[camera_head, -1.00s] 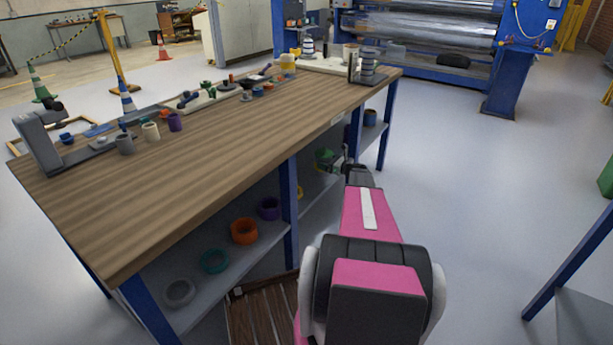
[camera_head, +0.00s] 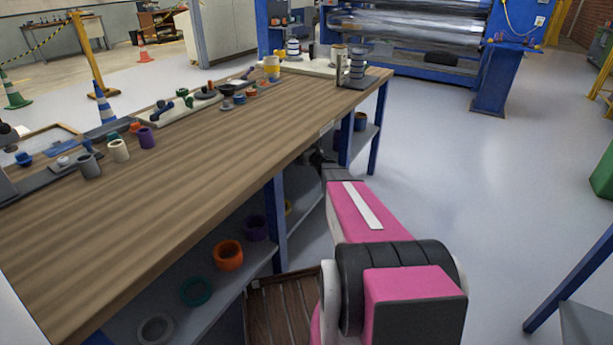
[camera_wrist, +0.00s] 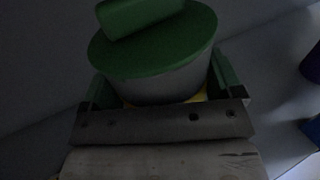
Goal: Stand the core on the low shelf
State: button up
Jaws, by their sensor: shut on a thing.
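My gripper (camera_wrist: 165,92) is shut on a core (camera_wrist: 160,60) in the wrist view. The core has a green top disc with a green rounded piece on it and a pale grey body. A bit of yellow shows beneath it. The wrist view is dark, so I cannot tell whether the core touches the shelf. In the head view my wrist (camera_head: 318,158) reaches under the bench edge, and the core is hidden there. The low shelf (camera_head: 304,190) runs under the bench.
Grey (camera_head: 156,328), teal (camera_head: 196,291), orange (camera_head: 228,256) and purple (camera_head: 256,228) rings sit on the shelf's near part. A blue leg (camera_head: 276,225) divides the shelf. The wooden bench top (camera_head: 190,180) overhangs it. Open floor (camera_head: 440,170) lies right.

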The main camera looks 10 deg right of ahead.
jog(key=shift+w+d+f, duration=0.9)
jog(key=shift+d+f, duration=0.65)
jog(key=shift+f, duration=0.2)
jog(key=shift+w+d+f, duration=0.95)
jog(key=shift+d+f, duration=0.55)
jog(key=shift+f, duration=0.2)
jog(key=shift+w+d+f, duration=0.9)
jog(key=shift+d+f, duration=0.65)
jog(key=shift+f, duration=0.2)
jog(key=shift+f, duration=0.15)
jog(key=o, duration=1.2)
jog(key=shift+c, duration=0.2)
jog(key=shift+s+d, duration=0.15)
jog(key=shift+s, duration=0.3)
jog(key=v, duration=1.1)
